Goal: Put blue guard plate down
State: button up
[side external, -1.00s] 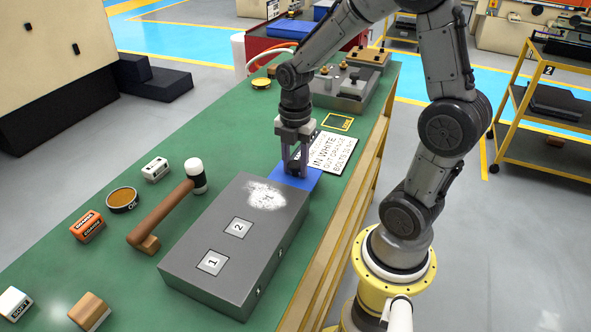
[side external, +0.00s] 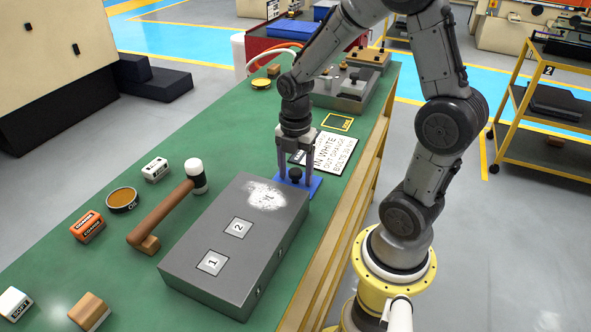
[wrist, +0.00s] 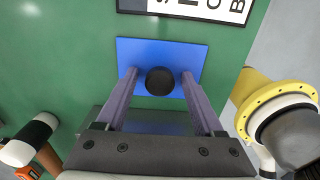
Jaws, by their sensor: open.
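The blue guard plate (side external: 314,185) lies on the green bench between the grey block and the white sign, close beside the block's far end. It is a flat blue rectangle with a round black knob (side external: 296,174) standing up from its middle. My gripper (side external: 295,177) is open, with one finger on each side of the knob. In the wrist view the plate (wrist: 160,52) is below my gripper (wrist: 159,74), and gaps show between the knob (wrist: 160,81) and both fingers. Part of the plate's near side is hidden by my gripper.
The grey block (side external: 205,265) with numbered labels stands at the near side. A mallet (side external: 165,212), an oil tin (side external: 122,200) and several small blocks lie to the left. The white sign (side external: 335,152) lies just beyond the plate. The bench's right edge is close.

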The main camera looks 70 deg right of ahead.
aim_at(296, 171)
jog(key=shift+r, duration=0.15)
notch_tip(296, 171, up, 12)
jog(key=s+a+r+m+t, duration=0.3)
jog(key=s+a+m, duration=0.6)
jog(key=m, duration=0.9)
jog(key=s+t, duration=0.1)
jog(key=t, duration=0.1)
jog(key=shift+a+t, duration=0.25)
jog(key=shift+t, duration=0.05)
